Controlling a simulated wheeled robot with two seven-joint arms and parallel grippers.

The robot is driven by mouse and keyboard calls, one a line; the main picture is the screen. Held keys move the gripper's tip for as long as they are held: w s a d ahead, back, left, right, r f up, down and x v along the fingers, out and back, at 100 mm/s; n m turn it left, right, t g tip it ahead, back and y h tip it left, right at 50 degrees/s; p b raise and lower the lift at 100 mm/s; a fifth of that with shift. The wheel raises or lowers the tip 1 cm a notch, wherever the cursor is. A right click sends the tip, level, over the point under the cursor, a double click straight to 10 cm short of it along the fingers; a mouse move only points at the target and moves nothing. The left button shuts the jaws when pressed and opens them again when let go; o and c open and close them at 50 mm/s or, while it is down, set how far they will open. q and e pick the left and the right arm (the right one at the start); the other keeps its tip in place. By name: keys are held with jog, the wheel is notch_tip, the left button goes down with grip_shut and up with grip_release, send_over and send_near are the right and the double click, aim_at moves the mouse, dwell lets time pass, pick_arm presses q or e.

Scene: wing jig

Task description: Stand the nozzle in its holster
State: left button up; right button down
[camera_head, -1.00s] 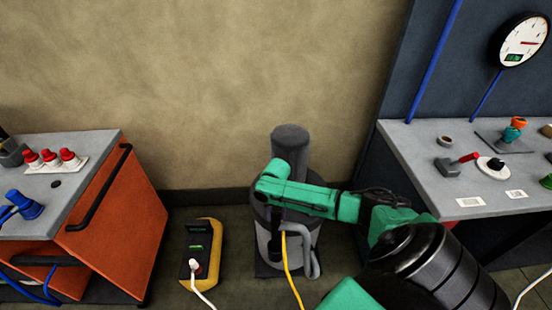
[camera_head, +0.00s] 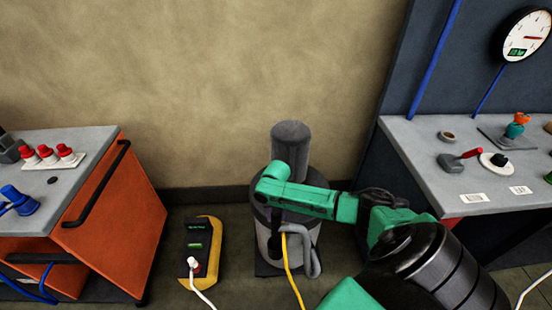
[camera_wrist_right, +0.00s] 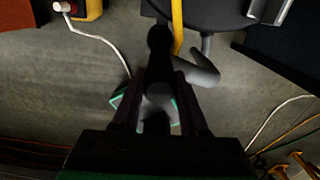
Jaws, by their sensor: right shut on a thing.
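My right gripper (camera_wrist_right: 160,108) is shut on the dark grey nozzle (camera_wrist_right: 158,92), which lies between its two fingers in the right wrist view. A bent grey piece (camera_wrist_right: 203,72) sticks out to the right beside it, and a yellow hose (camera_wrist_right: 177,22) runs above. In the head view the green right arm reaches left across the front of a dark grey canister (camera_head: 291,150), with the gripper pointing down there. A bent grey tube (camera_head: 313,262) and the yellow hose (camera_head: 290,265) show beside it. I cannot clearly make out the holster. My left gripper is out of view.
A yellow and black power box (camera_head: 215,262) with a white cable stands on the floor left of the canister. An orange cabinet (camera_head: 125,225) is farther left. A grey-topped bench (camera_head: 420,150) with a dial gauge (camera_head: 525,33) stands right.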

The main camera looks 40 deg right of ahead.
jog(key=shift+f+b, duration=0.4)
jog(key=shift+f, duration=0.15)
jog(key=shift+c, duration=1.8)
grip_release()
notch_tip(320, 180, up, 15)
jog(key=shift+f+b, duration=0.15)
jog(key=shift+b, duration=0.25)
jog(key=shift+s+a+f, duration=0.1)
jog(key=shift+a, duration=0.05)
